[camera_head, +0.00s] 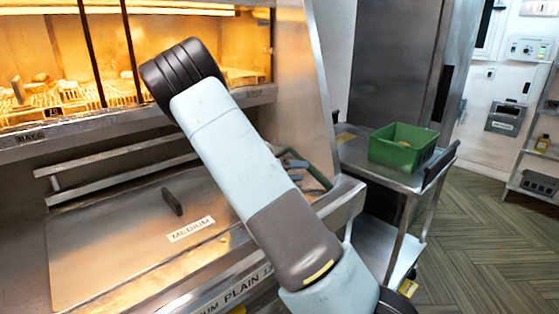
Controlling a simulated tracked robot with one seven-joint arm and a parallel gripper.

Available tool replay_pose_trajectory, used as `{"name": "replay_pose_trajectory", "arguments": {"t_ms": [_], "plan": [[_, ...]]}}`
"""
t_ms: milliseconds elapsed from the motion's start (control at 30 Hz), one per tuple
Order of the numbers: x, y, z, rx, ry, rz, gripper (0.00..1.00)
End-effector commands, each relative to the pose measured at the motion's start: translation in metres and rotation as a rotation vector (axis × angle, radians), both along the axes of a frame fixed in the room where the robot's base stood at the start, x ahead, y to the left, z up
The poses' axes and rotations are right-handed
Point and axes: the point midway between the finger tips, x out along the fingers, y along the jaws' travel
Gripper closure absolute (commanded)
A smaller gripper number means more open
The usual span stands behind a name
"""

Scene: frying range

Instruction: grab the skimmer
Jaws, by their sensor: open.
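I cannot clearly make out the skimmer. Beside my arm, at the right end of the fryer top, small grey-blue pieces (296,167) and a thin dark green bar (314,173) show. My arm covers part of that spot, and I cannot tell whether these belong to the skimmer. My arm rises from the lower right across the middle of the view to a dark ribbed joint at the upper left. My gripper does not show in this view.
A metal lid with a dark handle (172,201) and a MEDIUM label (191,229) lies on the fryer at left. A lit food cabinet (200,45) stands above. A green bin (403,147) sits on a steel cart (392,178) at right. Patterned floor (480,230) is open beyond.

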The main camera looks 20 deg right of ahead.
Motion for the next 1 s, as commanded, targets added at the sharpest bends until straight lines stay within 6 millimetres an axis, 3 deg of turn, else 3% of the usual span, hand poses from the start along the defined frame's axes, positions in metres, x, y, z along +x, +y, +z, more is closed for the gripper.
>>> {"name": "replay_pose_trajectory", "arguments": {"t_ms": [233, 567, 800, 1000], "plan": [[-0.001, -0.012, -0.002, 0.001, -0.001, -0.002, 0.43], [-0.002, -0.054, -0.008, 0.000, 0.000, -0.002, 0.43], [-0.002, -0.057, -0.008, 0.001, 0.000, -0.001, 0.43], [-0.001, -0.057, -0.008, 0.001, 0.000, -0.001, 0.60]]}}
